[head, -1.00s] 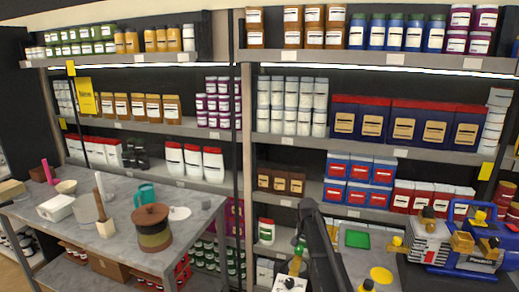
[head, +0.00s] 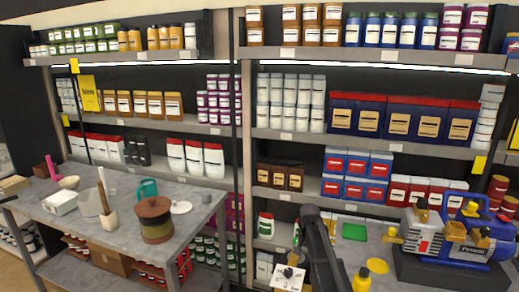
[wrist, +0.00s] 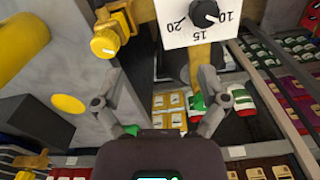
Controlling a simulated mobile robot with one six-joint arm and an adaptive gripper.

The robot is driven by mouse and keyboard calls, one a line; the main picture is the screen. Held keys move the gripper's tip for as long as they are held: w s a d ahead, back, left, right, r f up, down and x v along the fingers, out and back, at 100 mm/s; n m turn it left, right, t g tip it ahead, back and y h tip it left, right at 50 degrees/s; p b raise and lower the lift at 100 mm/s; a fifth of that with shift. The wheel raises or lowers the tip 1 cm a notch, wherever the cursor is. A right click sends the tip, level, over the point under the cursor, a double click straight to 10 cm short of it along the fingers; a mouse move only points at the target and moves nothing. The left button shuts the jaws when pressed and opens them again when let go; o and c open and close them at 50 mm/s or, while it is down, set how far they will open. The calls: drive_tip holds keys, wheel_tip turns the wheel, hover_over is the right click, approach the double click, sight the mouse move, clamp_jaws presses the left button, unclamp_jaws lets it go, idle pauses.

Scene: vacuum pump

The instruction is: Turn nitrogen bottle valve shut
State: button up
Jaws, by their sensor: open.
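My gripper (wrist: 158,102) is open and empty in the wrist view, with its two grey fingers spread apart. A white dial plate (wrist: 176,33) with a black knob (wrist: 204,13) and the numbers 10, 15 and 20 lies beyond the fingers. A yellow valve-like fitting (wrist: 105,42) is up and left of the left finger, apart from it. In the head view the dial plate (head: 288,284) is at the bottom edge, beside a dark link of my arm. A yellow fitting (head: 362,280) is to its right. I cannot tell which part is the nitrogen bottle valve.
A blue and white pump (head: 465,235) stands on the right bench, near a green pad (head: 355,231) and a yellow disc (head: 377,266). A grey table (head: 110,238) with pots is at left. Stocked shelves (head: 370,142) fill the back. A yellow cylinder (wrist: 25,42) is at upper left.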

drive_tip(key=s+f+n+b, duration=0.2)
drive_tip(key=s+f+b, duration=0.1)
drive_tip(key=s, duration=0.9)
drive_tip(key=s+f+n+b, duration=0.3)
drive_tip(key=s+f, duration=0.1)
drive_tip(key=s, duration=0.9)
drive_tip(key=shift+n+b, duration=0.3)
drive_tip(key=shift+b, duration=0.05)
drive_tip(key=shift+s, duration=0.1)
idle(0.5)
